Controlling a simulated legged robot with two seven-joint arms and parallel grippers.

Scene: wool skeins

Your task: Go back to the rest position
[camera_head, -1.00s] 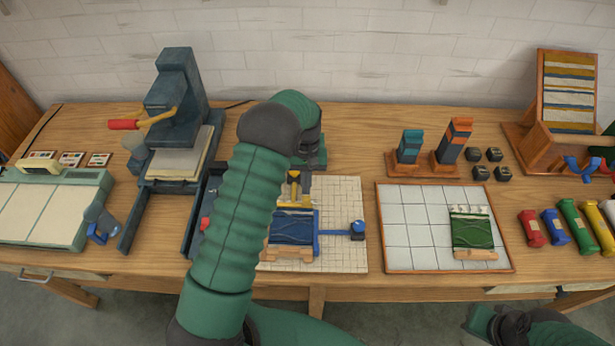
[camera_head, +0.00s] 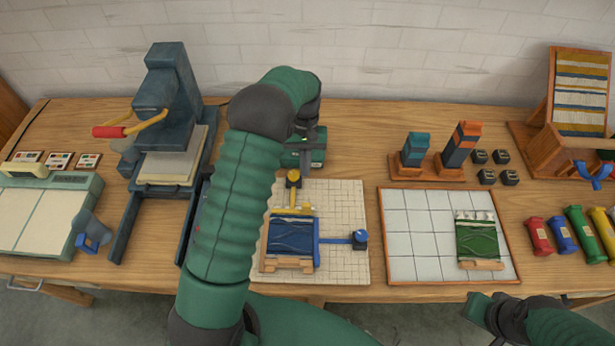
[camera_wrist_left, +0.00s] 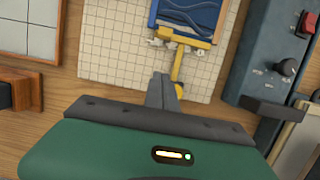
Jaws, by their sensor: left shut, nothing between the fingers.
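My left gripper (camera_head: 303,172) hangs at the far edge of the gridded white mat, its green body seen past my bent arm. In the left wrist view its grey fingers (camera_wrist_left: 163,92) are shut, with nothing seen between them. Just beyond them is the yellow handle of a yellow bar (camera_wrist_left: 180,32) on a blue frame (camera_wrist_left: 188,12). In the head view the blue frame holds dark blue knitted wool (camera_head: 291,236). My right gripper (camera_head: 482,305) shows partly at the lower right, in front of the table; its jaw opening is unclear.
My left arm hides part of the dark tray beside the gridded mat (camera_head: 345,205). A dark press (camera_head: 175,110) stands left. Right are a white tiled board (camera_head: 410,225) with green wool (camera_head: 477,240), a block stand (camera_head: 445,150), and coloured rolls (camera_head: 562,235).

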